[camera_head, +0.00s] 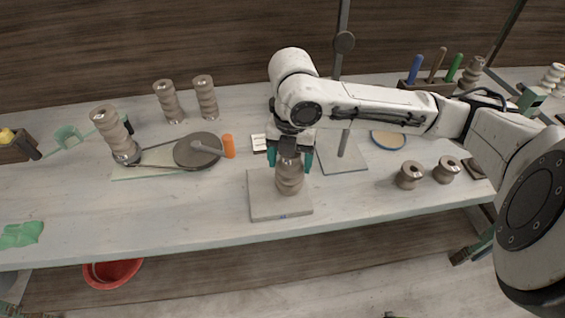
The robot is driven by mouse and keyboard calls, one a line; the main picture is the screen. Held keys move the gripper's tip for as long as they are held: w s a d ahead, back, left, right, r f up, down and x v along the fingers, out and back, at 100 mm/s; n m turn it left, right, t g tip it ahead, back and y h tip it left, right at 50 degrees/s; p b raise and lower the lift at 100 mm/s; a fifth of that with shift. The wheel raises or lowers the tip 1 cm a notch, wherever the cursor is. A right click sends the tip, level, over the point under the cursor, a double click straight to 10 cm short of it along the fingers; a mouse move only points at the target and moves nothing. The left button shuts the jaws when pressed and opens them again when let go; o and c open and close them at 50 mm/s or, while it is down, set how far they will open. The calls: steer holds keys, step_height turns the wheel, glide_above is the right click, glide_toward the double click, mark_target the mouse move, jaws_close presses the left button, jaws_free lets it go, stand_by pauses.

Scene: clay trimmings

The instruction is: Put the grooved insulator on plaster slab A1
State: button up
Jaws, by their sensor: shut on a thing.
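A grooved insulator (289,182) of grey-brown clay stands upright at the middle of the bench. My gripper (290,161) is shut on its upper part from above, with a teal finger on each side. The insulator is over a square grey plaster slab (266,205), and its base looks to be at the slab's surface. I cannot tell whether it rests there or hangs just above. The slab has a small blue mark on its front edge, too small to read. The insulator's top is hidden by my gripper.
Tall grooved insulators (168,101) stand at the back left, one (115,134) beside a round wheel (197,150). An orange cylinder (229,146) is left of my gripper. A metal stand (342,160) rises close on the right. Two short spools (409,175) stand further right. The front left bench is mostly clear.

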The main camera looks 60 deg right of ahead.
steer(key=shift+r, duration=0.2)
steer(key=shift+f, duration=0.1)
steer(key=shift+f, duration=0.15)
steer(key=o, duration=1.5)
step_height(320, 180, up, 12)
steer(key=shift+r+p, duration=0.2)
steer(key=shift+p, duration=0.3)
steer(key=shift+s+f, duration=0.1)
